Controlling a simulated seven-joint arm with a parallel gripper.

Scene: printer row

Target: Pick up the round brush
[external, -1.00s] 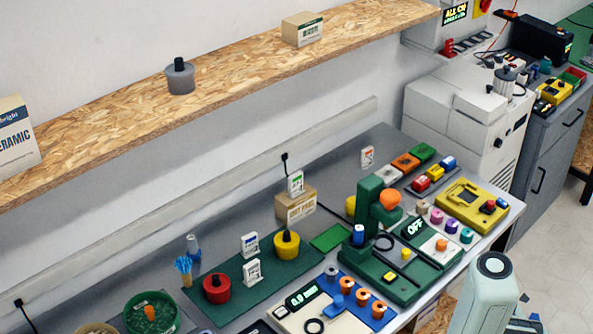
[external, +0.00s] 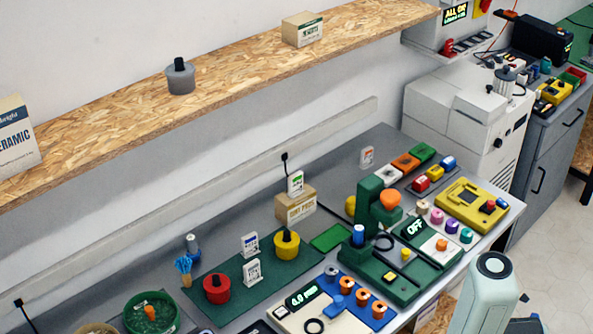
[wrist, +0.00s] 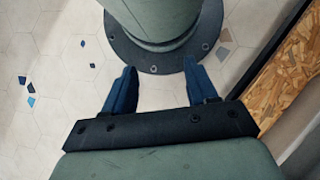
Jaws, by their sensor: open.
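A small thing with a tuft of blue bristles (external: 184,265) and an orange-tan lower part stands at the left of the bench in the external view. It looks like the round brush, but it is too small to be sure. My gripper (wrist: 158,66) is open and empty in the wrist view, its two blue fingers apart over the pale floor and the round foot of my own base. In the external view my arm (external: 490,290) is at the lower right, far from the bristled thing. The brush is not in the wrist view.
A grey-blue bottle (external: 193,244) stands just behind the bristles. A red pot (external: 216,289) and a yellow pot (external: 287,244) stand on a green mat (external: 240,309) to the right. A green bowl (external: 150,314) is in front left. A wooden shelf (external: 120,118) runs above the bench.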

